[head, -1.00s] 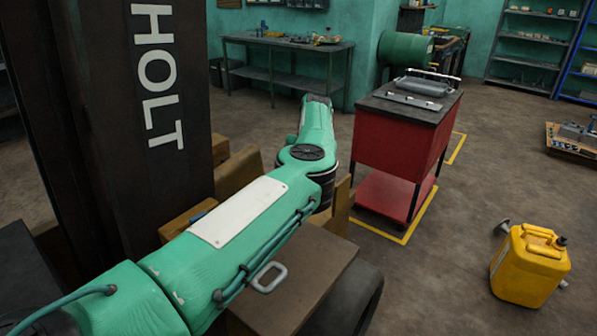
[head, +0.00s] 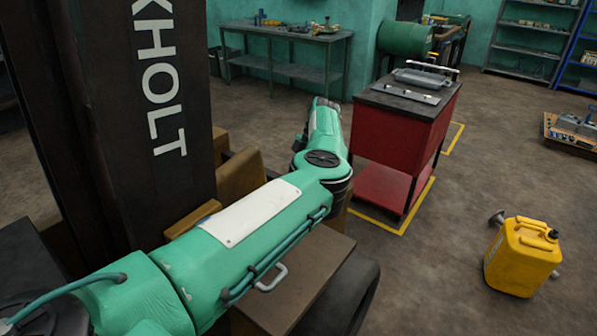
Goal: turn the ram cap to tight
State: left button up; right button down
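I cannot make out the ram cap in the head view. The dark mast (head: 125,130) of the forklift, with white letters on it, fills the left side. My green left arm reaches from the lower left across the front of the mast, and its far links bend away from me near the middle. No fingers of my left gripper show at the end of this arm. My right gripper is not in the picture.
A brown box-like forklift part (head: 290,275) and a dark wheel (head: 345,295) lie below my arm. A red cart (head: 400,140) stands beyond it. A yellow jerrycan (head: 522,256) is on the floor at right. A workbench (head: 285,42) is at the back. Floor between is clear.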

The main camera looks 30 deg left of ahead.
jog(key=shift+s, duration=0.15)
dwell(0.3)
pick_arm(q)
jog(key=o, duration=0.8)
jog(key=shift+o, duration=0.9)
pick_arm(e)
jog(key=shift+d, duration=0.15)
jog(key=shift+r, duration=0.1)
